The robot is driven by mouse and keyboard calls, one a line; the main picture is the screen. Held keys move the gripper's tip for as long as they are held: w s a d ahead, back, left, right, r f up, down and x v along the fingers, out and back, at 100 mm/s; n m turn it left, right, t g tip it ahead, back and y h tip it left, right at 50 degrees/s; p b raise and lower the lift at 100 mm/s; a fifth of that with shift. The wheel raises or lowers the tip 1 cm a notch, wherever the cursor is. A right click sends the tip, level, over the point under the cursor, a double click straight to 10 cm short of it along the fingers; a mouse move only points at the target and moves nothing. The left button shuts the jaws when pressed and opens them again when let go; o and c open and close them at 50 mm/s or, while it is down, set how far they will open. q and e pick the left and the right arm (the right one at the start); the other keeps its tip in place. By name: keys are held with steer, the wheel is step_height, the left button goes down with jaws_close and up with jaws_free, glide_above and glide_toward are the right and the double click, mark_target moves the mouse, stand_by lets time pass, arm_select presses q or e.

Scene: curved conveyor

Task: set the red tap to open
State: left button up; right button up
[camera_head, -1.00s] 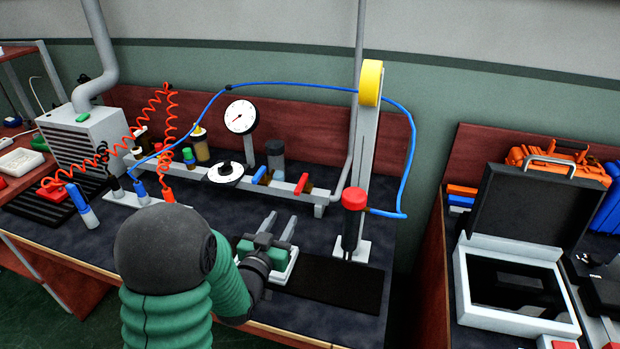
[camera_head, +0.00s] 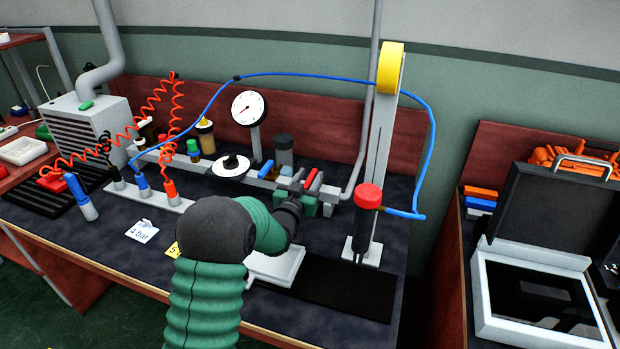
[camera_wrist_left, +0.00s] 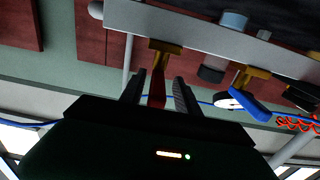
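The red tap (camera_head: 311,178) is a red lever on a brass body, near the right end of the grey pipe rail (camera_head: 335,192). My left gripper (camera_head: 299,183) is at the rail, around this lever. In the left wrist view the red tap's lever (camera_wrist_left: 157,90) lies between the two dark fingers of the left gripper (camera_wrist_left: 158,92), with a gap showing on each side. The gripper is open. The blue tap (camera_head: 267,168) sits farther left on the rail; its blue lever (camera_wrist_left: 248,105) is slanted in the wrist view. My right gripper is not in view.
A red-topped post (camera_head: 368,197) and a stand with a yellow wheel (camera_head: 390,70) rise right of the rail. A round gauge (camera_head: 248,108) stands behind it. A blue hose (camera_head: 425,150) loops overhead. A white block (camera_head: 275,266) and a black mat (camera_head: 345,287) lie in front.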

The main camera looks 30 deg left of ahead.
arm_select(q)
steer(key=shift+w+d, duration=0.1)
steer(key=shift+w, duration=0.3)
steer(key=shift+w+d+r, duration=0.1)
steer(key=shift+d, duration=0.05)
jaws_close()
stand_by(1.0)
